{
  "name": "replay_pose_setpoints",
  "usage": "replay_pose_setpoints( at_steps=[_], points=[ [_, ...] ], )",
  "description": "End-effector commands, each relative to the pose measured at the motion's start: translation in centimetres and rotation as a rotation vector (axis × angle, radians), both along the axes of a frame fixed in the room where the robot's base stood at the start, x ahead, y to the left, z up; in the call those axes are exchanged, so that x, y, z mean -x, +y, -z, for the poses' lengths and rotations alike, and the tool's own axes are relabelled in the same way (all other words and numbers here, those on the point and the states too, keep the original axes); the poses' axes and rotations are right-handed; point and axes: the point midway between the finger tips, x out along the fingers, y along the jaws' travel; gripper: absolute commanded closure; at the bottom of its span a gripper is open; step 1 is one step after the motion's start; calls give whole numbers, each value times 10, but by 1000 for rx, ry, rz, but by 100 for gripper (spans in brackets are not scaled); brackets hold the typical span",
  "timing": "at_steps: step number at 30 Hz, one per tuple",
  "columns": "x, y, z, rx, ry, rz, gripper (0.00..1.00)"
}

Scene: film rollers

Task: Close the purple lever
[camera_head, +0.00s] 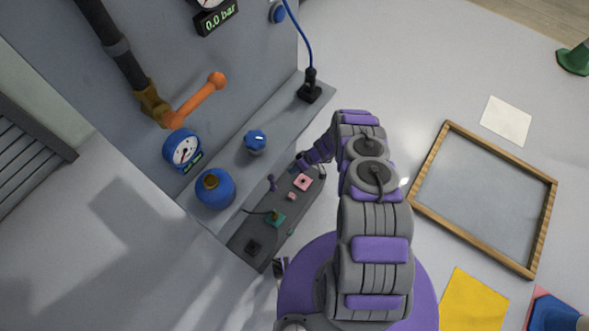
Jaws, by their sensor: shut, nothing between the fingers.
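A small purple lever (272,182) stands up at the left side of a long dark control box (238,241), which sits beside the grey panel's ledge. My grey and purple arm reaches up from the bottom and bends left over the far end of this box. My gripper (299,165) is shut and empty, low over or beside the box's far end, to the upper right of the lever. A gap shows between them. The fingertips are small and partly hidden, so I cannot tell whether they touch the box.
An orange-handled valve (197,100), a blue gauge (183,149), a blue knob (255,141) and a blue round part (215,188) are at the panel. A black plug (309,90) with a blue cable stands on the ledge. A wood-framed board (548,222) lies right on open floor.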

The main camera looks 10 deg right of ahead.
Motion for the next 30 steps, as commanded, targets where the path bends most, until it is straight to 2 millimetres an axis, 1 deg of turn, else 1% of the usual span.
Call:
replay_pose_setpoints(
  at_steps=[1,8,12,17,24,30],
  points=[
    [1,7,13,-1,1,-2,100],
    [-2,36,49,6,-1,-2,100],
    [4,44,43,7,3,-2,100],
    [8,50,43,3,2,-1,100],
    [18,63,42,1,-1,0,100],
    [19,67,43,4,-1,0,100]
  ],
)
